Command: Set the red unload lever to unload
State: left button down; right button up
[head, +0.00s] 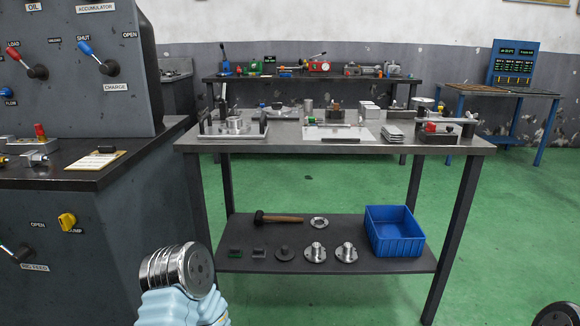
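The red lever (24,62) is on the dark upright panel at the upper left of the head view. Its red knob points up and left, beside the LOAD label (13,44). A small label (54,41) sits up and right of the lever's hub; it is too small to read surely. Neither gripper is in view. A silver and pale blue link of my own arm shows at the bottom, well below and right of the lever. A dark part, probably mine, shows at the bottom right corner.
A blue lever (86,50) right of the red one points to SHUT. The cabinet ledge (90,178) below carries small fittings and a red knob (40,130). A workbench (285,139) with parts and a blue bin (394,231) stands to the right. Green floor is clear between.

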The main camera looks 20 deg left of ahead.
aim_at(37, 71)
jog(key=k+j, duration=0.15)
jog(key=j, duration=0.25)
jog(key=k+j, duration=0.15)
jog(key=j, duration=0.25)
jog(key=k+j, duration=0.1)
jog(key=j, duration=0.3)
jog(key=k+j+z, duration=0.1)
jog(key=j, duration=0.3)
jog(key=k+j, duration=0.2)
jog(key=j, duration=0.2)
